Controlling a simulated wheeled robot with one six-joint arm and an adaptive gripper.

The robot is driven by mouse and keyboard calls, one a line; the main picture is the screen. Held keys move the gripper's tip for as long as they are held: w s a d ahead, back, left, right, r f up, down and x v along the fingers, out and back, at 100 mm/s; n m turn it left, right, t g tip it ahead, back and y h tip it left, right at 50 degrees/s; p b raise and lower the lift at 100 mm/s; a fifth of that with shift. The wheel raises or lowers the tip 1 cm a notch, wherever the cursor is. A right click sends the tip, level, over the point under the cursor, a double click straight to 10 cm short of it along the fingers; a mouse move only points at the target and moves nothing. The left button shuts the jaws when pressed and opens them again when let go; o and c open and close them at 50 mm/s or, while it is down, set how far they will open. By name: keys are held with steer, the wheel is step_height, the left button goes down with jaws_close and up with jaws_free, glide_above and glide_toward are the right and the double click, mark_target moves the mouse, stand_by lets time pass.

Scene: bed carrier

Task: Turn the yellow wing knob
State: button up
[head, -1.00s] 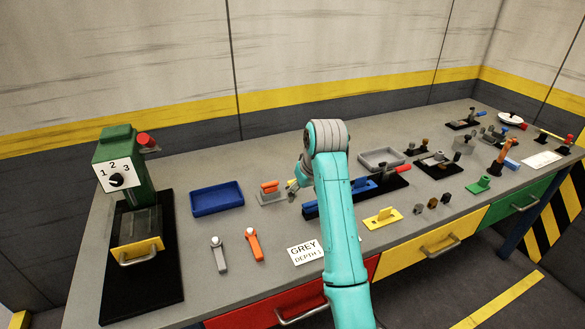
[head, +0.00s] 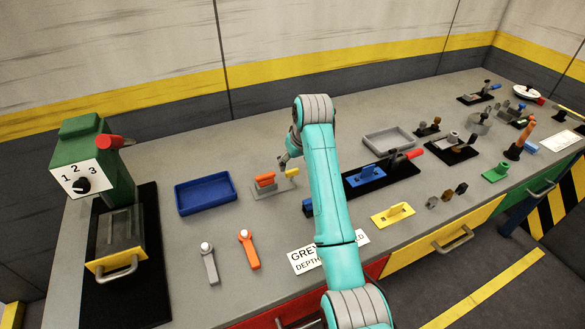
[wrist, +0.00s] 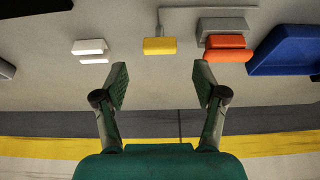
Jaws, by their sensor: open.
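A small yellow block (head: 292,172), which looks like a wing knob, sits at the right end of a grey plate beside an orange piece (head: 265,180). In the wrist view the yellow block (wrist: 160,46) lies beyond my fingertips, roughly centred between them, with a visible gap. The orange piece (wrist: 225,42) is to its right there. My gripper (wrist: 162,82) is open and empty; in the head view my gripper (head: 284,162) is just left of the yellow block, partly hidden by my arm. A yellow plate with a raised tab (head: 393,213) lies further right.
A blue tray (head: 207,194) stands left of the grey plate, and also shows in the wrist view (wrist: 285,52). A black board with a blue piece (head: 366,175) is to the right. A green machine (head: 85,150) stands far left. Grey and orange handles lie in front.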

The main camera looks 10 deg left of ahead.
mark_target(292, 170)
steer(key=shift+x, duration=2.55)
steer(key=c, duration=1.1)
